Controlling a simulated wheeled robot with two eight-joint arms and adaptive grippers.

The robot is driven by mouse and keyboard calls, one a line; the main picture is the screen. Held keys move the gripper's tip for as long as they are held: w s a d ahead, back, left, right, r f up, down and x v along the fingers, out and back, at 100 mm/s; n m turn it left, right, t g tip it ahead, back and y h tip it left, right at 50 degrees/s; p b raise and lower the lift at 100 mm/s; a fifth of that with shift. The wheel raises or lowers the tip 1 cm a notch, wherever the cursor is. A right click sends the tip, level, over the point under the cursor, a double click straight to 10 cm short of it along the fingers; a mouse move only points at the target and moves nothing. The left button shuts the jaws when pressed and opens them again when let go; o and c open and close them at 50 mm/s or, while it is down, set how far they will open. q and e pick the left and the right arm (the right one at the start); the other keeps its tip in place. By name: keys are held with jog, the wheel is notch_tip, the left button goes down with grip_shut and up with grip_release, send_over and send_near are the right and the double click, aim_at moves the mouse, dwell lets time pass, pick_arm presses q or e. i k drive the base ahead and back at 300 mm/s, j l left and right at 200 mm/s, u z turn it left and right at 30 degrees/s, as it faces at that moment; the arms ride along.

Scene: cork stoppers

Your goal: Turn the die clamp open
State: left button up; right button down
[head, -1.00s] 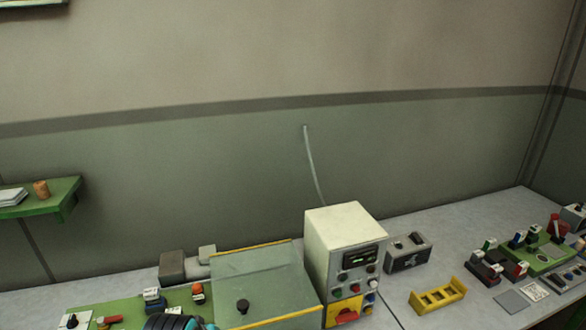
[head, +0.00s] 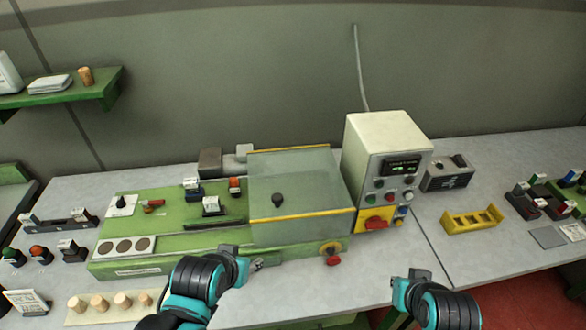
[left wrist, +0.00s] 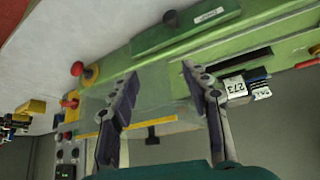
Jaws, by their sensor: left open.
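The green machine (head: 130,265) stands on the grey bench with a small red lever (head: 153,204) at its back left. A red knob on a yellow collar (head: 333,256) is on its front right; this knob also shows in the left wrist view (left wrist: 78,69). I cannot tell for certain which part is the die clamp. My left gripper (head: 257,264) is at the machine's front edge. In the left wrist view its fingers (left wrist: 160,75) are spread and empty, with the machine beyond. My right arm is at lower right; its gripper (head: 411,275) is only partly seen.
A clear cover (head: 300,185) with a black knob (head: 278,200) spans the machine's right part. A cream control box (head: 385,150) stands beside it. A yellow rack (head: 471,219) is farther right. Several corks (head: 122,299) stand front left. Bench between the arms is clear.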

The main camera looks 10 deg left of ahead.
aim_at(146, 203)
jog(key=u, duration=0.4)
jog(key=l+u, duration=0.15)
jog(key=u, duration=0.65)
jog(key=k+l+u, duration=0.1)
jog(key=u, duration=0.25)
